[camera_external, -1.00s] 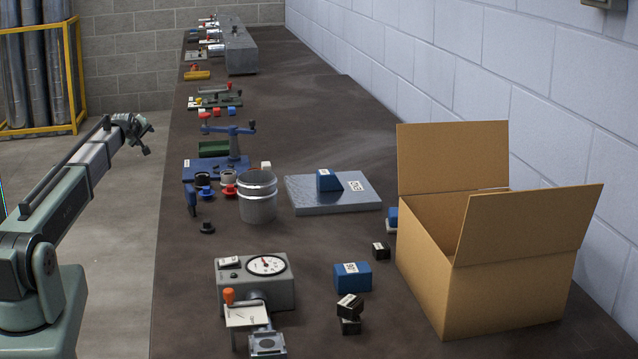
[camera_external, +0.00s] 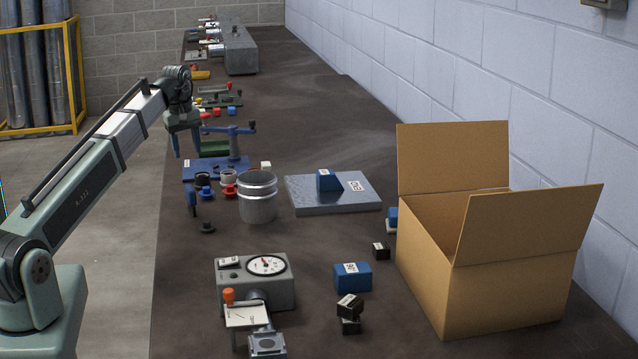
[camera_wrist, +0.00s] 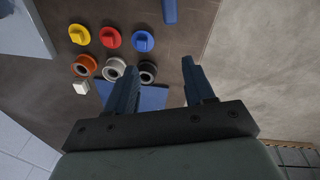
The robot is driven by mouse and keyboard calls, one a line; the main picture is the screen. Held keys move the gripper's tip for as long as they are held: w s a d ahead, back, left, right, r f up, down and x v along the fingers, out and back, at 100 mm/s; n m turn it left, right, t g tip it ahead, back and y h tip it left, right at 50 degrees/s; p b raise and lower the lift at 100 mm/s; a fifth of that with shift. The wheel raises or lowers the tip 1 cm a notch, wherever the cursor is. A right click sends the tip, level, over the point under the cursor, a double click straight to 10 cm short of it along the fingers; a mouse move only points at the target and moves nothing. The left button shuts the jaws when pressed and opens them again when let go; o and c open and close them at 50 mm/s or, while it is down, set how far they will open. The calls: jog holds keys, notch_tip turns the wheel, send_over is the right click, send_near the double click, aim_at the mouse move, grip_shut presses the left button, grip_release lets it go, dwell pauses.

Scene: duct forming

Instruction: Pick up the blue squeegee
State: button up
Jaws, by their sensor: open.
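A narrow blue piece that looks like the squeegee (camera_external: 191,198) is by the bench's left edge in the external view, left of the rings and knobs. In the wrist view the blue squeegee (camera_wrist: 170,11) is cut off by the top border, so only part of it shows. My gripper (camera_external: 187,150) is above the bench's left edge, by the blue clamp fixture, pointing down. In the wrist view its two fingers (camera_wrist: 158,66) are spread apart with nothing between them. The squeegee lies beyond the fingertips, apart from them.
Yellow, red and blue knobs (camera_wrist: 111,38) and several rings (camera_wrist: 113,68) lie beside the squeegee. A blue base plate (camera_wrist: 150,97) is under the gripper. A metal can (camera_external: 258,200), dial gauge box (camera_external: 255,285) and open cardboard box (camera_external: 500,290) stand on the bench.

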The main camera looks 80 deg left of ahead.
jog(key=r+h, duration=0.1)
send_over(196, 187)
jog(key=shift+g, duration=0.4)
jog(key=shift+f, duration=6.75)
jog(key=shift+m, duration=0.3)
jog(key=shift+c, duration=0.5)
grip_shut()
